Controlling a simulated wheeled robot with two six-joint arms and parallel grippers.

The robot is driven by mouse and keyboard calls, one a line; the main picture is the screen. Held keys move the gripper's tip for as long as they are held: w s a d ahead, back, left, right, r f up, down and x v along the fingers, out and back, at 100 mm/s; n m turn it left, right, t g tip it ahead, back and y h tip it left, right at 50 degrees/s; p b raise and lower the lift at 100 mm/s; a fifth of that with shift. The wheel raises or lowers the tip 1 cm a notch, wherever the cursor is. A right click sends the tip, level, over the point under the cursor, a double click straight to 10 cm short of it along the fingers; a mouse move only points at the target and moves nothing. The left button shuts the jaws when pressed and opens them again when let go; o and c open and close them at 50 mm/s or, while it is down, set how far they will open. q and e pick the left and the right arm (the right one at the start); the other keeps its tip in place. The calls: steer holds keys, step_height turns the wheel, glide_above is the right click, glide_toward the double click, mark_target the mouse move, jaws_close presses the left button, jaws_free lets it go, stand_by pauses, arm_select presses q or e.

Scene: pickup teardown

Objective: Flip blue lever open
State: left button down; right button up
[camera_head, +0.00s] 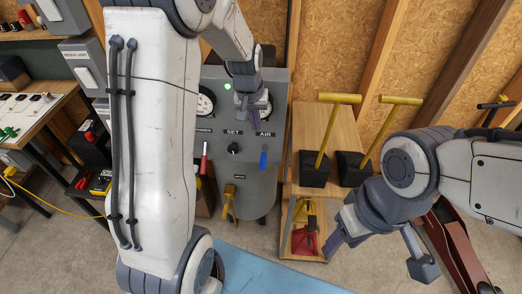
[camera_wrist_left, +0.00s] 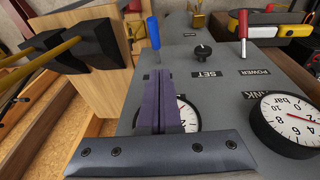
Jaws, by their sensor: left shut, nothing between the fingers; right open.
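The blue lever (camera_head: 263,159) is on the grey panel (camera_head: 222,150), below the AIR label and right of the SET knob. It also shows in the left wrist view as a blue handle (camera_wrist_left: 153,32) at the panel's edge, beyond the fingertips. My left gripper (camera_head: 253,112) is shut and empty in front of the panel, above the blue lever and apart from it. In the left wrist view its fingers (camera_wrist_left: 160,80) partly cover a gauge. My right gripper (camera_head: 334,246) is open and empty at the lower right, away from the panel.
A red lever (camera_head: 204,158) is on the panel's left side, with a black SET knob (camera_head: 233,149) between the levers. A gauge (camera_head: 205,103) is above. Black blocks with yellow handles (camera_head: 325,135) stand on a wooden stand to the right. A red jack (camera_head: 304,240) sits below.

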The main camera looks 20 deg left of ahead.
arm_select(q)
steer(key=p, duration=0.2)
glide_toward(262, 157)
steer(key=x, duration=0.5)
steer(key=shift+w+a, duration=0.15)
steer(key=shift+w, duration=0.05)
steer(key=shift+f, duration=0.55)
steer(key=shift+s+f, duration=0.15)
steer(key=shift+f, duration=0.05)
